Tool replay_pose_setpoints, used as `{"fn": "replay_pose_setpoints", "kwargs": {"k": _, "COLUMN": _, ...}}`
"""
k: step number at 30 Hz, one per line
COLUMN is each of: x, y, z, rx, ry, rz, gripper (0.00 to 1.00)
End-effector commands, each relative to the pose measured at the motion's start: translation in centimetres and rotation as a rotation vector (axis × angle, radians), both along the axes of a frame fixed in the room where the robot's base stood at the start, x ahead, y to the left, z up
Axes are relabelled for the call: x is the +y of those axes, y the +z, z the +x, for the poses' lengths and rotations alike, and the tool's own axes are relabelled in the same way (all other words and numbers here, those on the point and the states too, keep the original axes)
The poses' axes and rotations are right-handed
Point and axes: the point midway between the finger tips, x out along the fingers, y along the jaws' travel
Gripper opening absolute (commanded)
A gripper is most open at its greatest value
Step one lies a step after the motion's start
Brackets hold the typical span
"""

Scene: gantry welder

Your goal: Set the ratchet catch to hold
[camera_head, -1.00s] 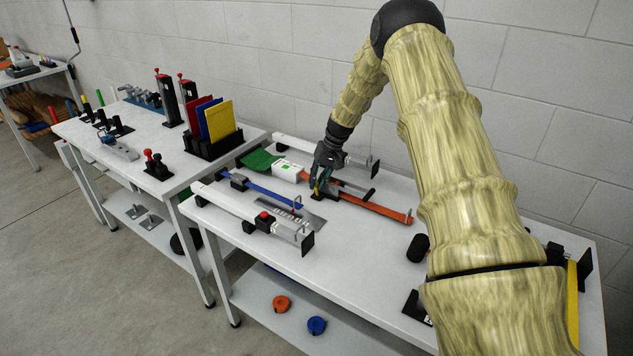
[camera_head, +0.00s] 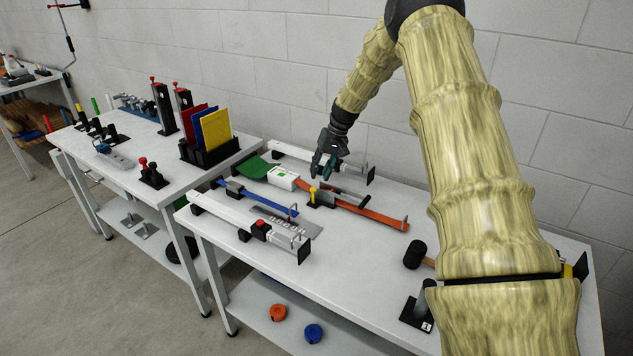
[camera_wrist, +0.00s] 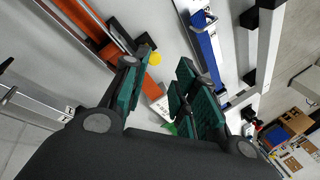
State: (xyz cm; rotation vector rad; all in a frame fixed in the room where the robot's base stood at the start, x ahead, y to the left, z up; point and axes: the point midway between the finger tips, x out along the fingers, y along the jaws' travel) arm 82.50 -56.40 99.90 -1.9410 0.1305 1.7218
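The ratchet catch seems to be the small black block with a yellow-tipped lever (camera_head: 312,192), beside the orange bar (camera_head: 370,213) on the bench. In the head view the yellow tip stands up at the block's left side. In the wrist view the yellow tip (camera_wrist: 155,59) shows as a round spot between my fingertips' lines, beyond them. My gripper (camera_head: 323,171) is above and slightly behind the catch, apart from it. Its teal-padded fingers (camera_wrist: 166,66) are spread, with nothing held between them. The lever's exact angle is too small to tell.
A blue bar (camera_head: 262,198) and a white rail with a red button (camera_head: 259,223) lie in front. A black mallet (camera_head: 415,254) lies to the right. A white rail runs behind.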

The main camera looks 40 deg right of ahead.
Motion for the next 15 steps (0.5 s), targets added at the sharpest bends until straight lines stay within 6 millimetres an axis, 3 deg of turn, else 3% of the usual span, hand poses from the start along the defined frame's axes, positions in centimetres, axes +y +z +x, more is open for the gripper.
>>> {"fn": "replay_pose_setpoints", "kwargs": {"k": 6, "x": -0.9, "y": 2.9, "z": -0.6, "rx": -0.001, "ry": -0.001, "rz": 0.001, "gripper": 0.28}}
{"fn": "replay_pose_setpoints", "kwargs": {"k": 15, "x": -1.3, "y": 4.1, "z": -0.9, "rx": 0.000, "ry": -0.001, "rz": 0.000, "gripper": 0.28}}
